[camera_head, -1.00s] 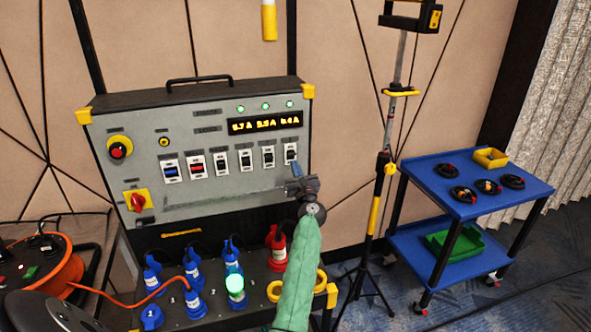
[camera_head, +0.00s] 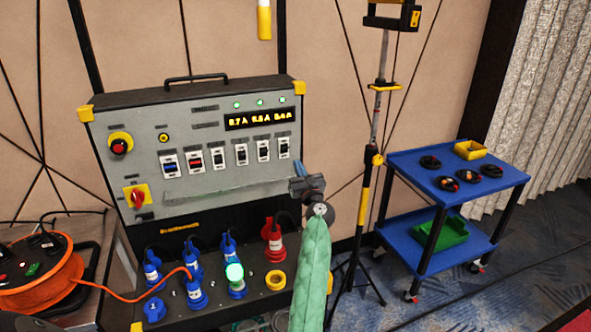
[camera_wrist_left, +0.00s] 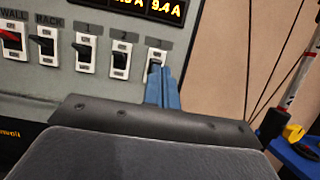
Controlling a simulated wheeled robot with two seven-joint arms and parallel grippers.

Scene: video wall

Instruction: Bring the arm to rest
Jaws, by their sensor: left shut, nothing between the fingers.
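My left gripper (camera_head: 299,170) is shut and empty, with its blue fingers together. It is in front of the right end of a grey control panel (camera_head: 220,187), just right of and below the last rocker switch (camera_head: 284,147). My green-sleeved arm runs down from it to the bottom edge. In the left wrist view the blue fingers (camera_wrist_left: 163,90) overlap the lower part of that last switch (camera_wrist_left: 156,60); I cannot tell whether they touch it. My right gripper is not in view.
Blue plugs (camera_head: 194,292) and a red plug (camera_head: 275,245) stand on the ledge below the panel. An orange cable reel (camera_head: 40,285) is at left. A tripod stand (camera_head: 366,195) and a blue cart (camera_head: 400,160) stand right. Floor shows between them.

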